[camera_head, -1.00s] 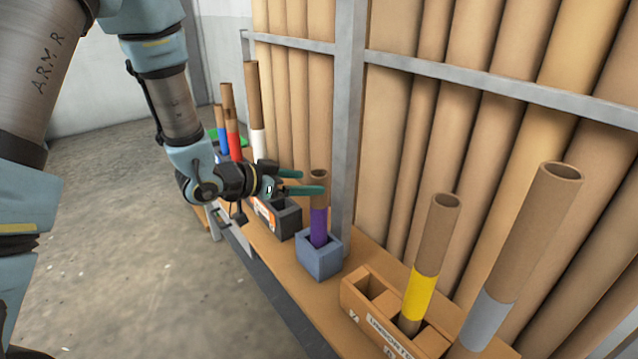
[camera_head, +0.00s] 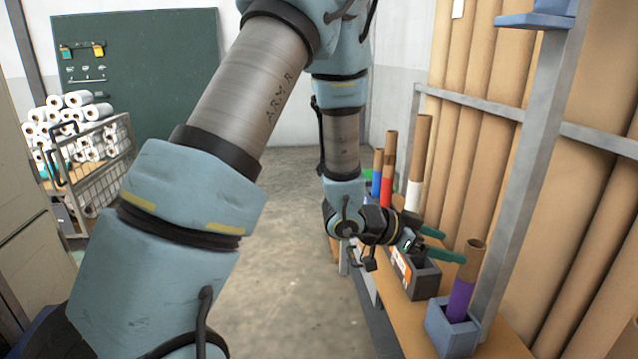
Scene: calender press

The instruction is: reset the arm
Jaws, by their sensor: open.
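My arm reaches from the lower left up over the top and down to the bench (camera_head: 405,325). My gripper (camera_head: 436,244) has two green fingers, which are apart with nothing seen between them. It points right, over a dark grey box with an orange label (camera_head: 425,278). A cardboard tube with a purple band (camera_head: 461,298) stands in a blue-grey block (camera_head: 450,330), just right of and nearer than the fingers. I cannot tell whether a fingertip touches the tube.
Tubes with white (camera_head: 414,193), red (camera_head: 387,188) and blue (camera_head: 377,184) bands stand behind my gripper. A metal rack post (camera_head: 530,150) and tall tubes (camera_head: 600,200) close off the right. A wire cart of white rolls (camera_head: 95,160) stands at left. The floor (camera_head: 290,250) between is clear.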

